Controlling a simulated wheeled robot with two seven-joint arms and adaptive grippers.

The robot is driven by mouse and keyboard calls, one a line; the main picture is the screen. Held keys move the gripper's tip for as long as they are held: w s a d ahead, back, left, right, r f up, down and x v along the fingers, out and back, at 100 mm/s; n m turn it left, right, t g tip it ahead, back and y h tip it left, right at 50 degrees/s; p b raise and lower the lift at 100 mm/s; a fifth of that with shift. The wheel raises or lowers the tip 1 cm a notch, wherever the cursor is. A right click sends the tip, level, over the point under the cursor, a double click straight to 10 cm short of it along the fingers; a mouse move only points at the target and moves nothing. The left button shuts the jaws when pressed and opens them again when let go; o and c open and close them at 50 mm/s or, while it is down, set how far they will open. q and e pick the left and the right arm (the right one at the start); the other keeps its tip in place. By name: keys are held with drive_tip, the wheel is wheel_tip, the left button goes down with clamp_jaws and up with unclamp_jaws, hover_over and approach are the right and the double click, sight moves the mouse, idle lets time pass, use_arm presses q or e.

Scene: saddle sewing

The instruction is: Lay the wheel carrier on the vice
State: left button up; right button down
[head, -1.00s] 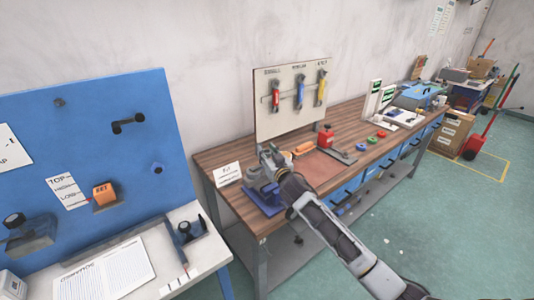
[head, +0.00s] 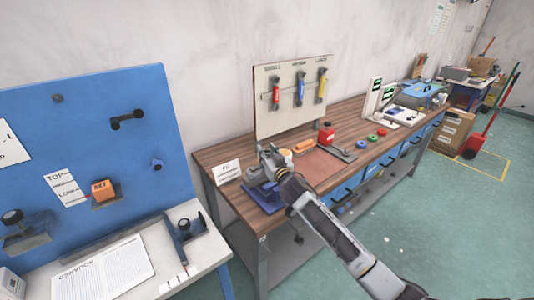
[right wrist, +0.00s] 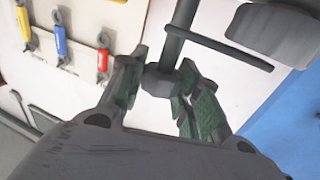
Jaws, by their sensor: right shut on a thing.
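My right gripper (head: 268,154) is over the left end of the wooden bench, right by the vice. In the right wrist view its green-padded fingers (right wrist: 160,82) are shut on a dark grey piece with a faceted collar, a shaft and a thin crossbar, which I take for the wheel carrier (right wrist: 178,40). In the head view the held piece is too small to make out. The grey vice (head: 251,174) on its blue base (head: 266,198) is partly hidden by my gripper and arm. I cannot tell whether the carrier touches the vice. My left gripper is not in view.
A tool board (head: 292,95) with red, blue and yellow tools stands behind the bench. A small white sign (head: 228,171) is left of the vice. A blue panel (head: 90,140) stands at left.

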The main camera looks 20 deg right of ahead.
drive_tip(key=shift+f+b, duration=0.65)
drive_tip(key=shift+f, duration=0.15)
idle(0.5)
drive_tip(key=c, duration=0.9)
unclamp_jaws()
drive_tip(key=shift+c, duration=0.2)
drive_tip(key=shift+f, duration=0.2)
drive_tip(key=s+d, duration=0.1)
drive_tip(key=s, duration=1.1)
drive_tip(key=shift+r, duration=0.15)
idle(0.4)
